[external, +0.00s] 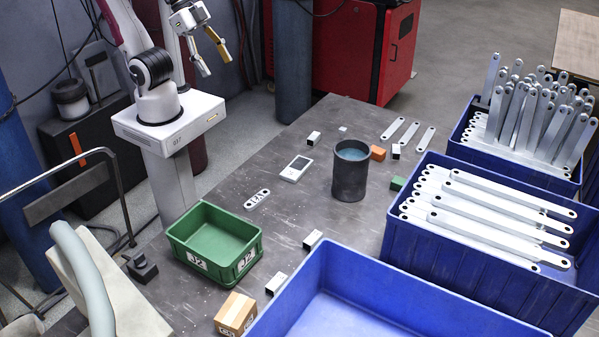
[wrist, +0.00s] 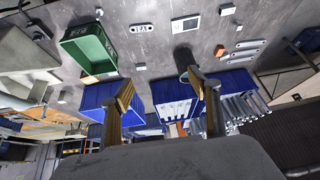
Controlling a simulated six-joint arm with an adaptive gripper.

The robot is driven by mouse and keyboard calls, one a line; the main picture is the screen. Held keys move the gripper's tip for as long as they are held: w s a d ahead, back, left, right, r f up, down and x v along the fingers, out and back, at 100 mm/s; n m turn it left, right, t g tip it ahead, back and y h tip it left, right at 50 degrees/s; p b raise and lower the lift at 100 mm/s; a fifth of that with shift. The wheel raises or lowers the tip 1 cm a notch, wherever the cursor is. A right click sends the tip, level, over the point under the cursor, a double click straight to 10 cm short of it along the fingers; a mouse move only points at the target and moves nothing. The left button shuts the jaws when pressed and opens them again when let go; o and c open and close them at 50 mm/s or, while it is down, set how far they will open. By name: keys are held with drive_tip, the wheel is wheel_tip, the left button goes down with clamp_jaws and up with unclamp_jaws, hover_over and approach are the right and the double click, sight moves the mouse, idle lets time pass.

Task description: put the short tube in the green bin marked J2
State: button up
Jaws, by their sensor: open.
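The short tube (external: 350,182) is a dark grey, open-topped cylinder standing upright on the grey table, with a bluish inside. In the wrist view the tube (wrist: 184,58) is dark and partly covered by my right finger. The green bin marked J2 (external: 194,263) stands at the table's left side and looks empty. It also shows at the upper left of the wrist view (wrist: 84,63). My gripper (external: 215,66) is open and empty, raised high behind the table's far left edge, well away from tube and bin. Its two fingers also show in the wrist view (wrist: 158,80).
An empty blue bin (external: 400,306) is at the front. Blue bins of long brackets (external: 470,251) and upright brackets (external: 535,171) stand right. An orange block (external: 378,153), green block (external: 397,184) and white device (external: 296,168) lie near the tube. A cardboard box (external: 235,313) sits below the green bin.

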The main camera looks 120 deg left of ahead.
drive_tip(key=w+a+f+n+t+y, duration=0.1)
drive_tip(key=w+a+f+y, duration=0.15)
drive_tip(key=w+a, duration=1)
drive_tip(key=w+a+f+n+y, duration=0.15)
drive_tip(key=w+a+f, duration=0.25)
drive_tip(key=w+a, duration=0.9)
drive_tip(key=w+a+f, duration=0.3)
drive_tip(key=w+f, duration=0.3)
drive_tip(key=w, duration=0.2)
drive_tip(key=n+t+h, duration=0.1)
drive_tip(key=t, duration=0.1)
approach(396, 152)
drive_tip(key=a+r, duration=0.1)
drive_tip(key=a, duration=0.1)
drive_tip(key=shift+a+f, duration=0.3)
drive_tip(key=shift+f, duration=0.2)
drive_tip(key=shift+w+f, duration=0.1)
drive_tip(key=shift+w, duration=0.05)
drive_tip(key=shift+x, duration=1.2)
drive_tip(key=shift+f, duration=0.1)
